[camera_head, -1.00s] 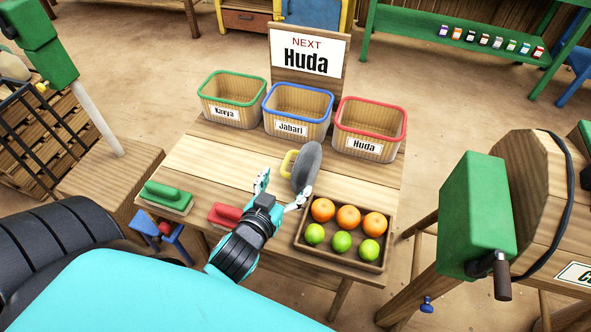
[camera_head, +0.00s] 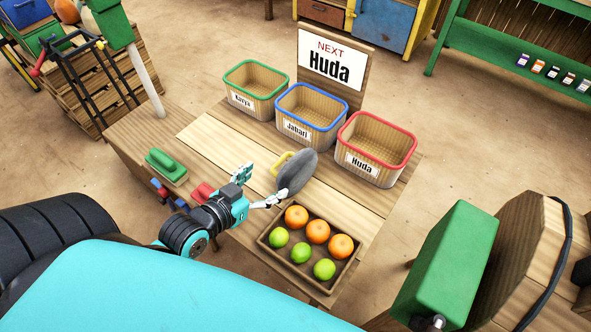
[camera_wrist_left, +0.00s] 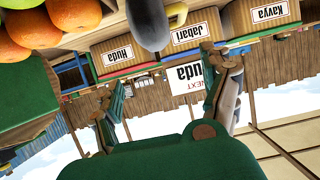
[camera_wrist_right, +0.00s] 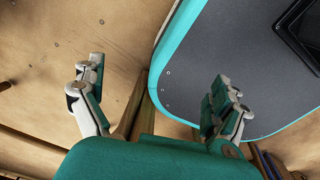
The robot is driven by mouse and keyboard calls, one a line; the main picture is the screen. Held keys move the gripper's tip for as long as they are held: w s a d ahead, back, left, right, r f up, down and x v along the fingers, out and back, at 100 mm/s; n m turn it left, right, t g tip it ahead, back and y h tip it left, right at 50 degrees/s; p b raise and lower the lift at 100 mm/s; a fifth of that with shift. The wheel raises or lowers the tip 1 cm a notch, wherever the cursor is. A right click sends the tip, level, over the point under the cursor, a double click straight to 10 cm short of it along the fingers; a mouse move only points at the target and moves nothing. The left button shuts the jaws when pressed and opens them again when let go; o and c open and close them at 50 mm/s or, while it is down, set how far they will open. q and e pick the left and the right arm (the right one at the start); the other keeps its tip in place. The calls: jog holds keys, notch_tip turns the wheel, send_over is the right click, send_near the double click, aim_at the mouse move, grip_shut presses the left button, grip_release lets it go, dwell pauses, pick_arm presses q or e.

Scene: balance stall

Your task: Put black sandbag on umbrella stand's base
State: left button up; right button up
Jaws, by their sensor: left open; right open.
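I cannot make out a thing that is surely the black sandbag or the umbrella stand's base. A dark grey rounded thing (camera_head: 297,172) is on the wooden table, with a yellow handle-like part (camera_head: 281,160) at its left. It also shows as a grey rounded shape at the top of the left wrist view (camera_wrist_left: 147,24). My left gripper (camera_head: 261,186) is open and empty just left of it. One finger is close to its lower edge; I cannot tell if they touch. My right gripper (camera_wrist_right: 158,75) is open and empty beside a dark, teal-edged surface, out of the head view.
Green, blue and red-rimmed baskets (camera_head: 376,150) line the table's back before a "NEXT Huda" sign (camera_head: 335,66). A fruit tray (camera_head: 268,241) is at the front right. Green (camera_head: 166,165) and red (camera_head: 203,191) handled tools lie left. A green block (camera_head: 447,262) stands right.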

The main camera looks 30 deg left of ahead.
aim_at(296, 165)
pick_arm(q)
jog(key=x, duration=0.4)
jog(key=shift+d+r, duration=0.1)
jog(key=shift+d, duration=0.1)
jog(key=x, duration=0.2)
jog(key=shift+w+d+f, duration=0.1)
jog(key=shift+w+f, duration=0.1)
jog(key=shift+w, duration=0.15)
jog(key=shift+w+f, duration=0.25)
jog(key=shift+w, duration=0.2)
jog(key=x, duration=0.4)
jog(key=shift+d+f+p, duration=0.2)
jog(key=shift+f+p, duration=0.05)
jog(key=shift+p, duration=0.1)
jog(key=shift+w+f, duration=0.15)
jog(key=shift+w, duration=0.15)
jog(key=c, duration=1.7)
jog(key=shift+w, duration=0.1)
grip_shut()
pick_arm(e)
jog(key=shift+w+d+r, duration=0.2)
jog(key=shift+w+d, duration=0.25)
jog(key=shift+w, duration=0.05)
jog(key=shift+w+d+r, duration=0.2)
jog(key=shift+w+d, duration=0.25)
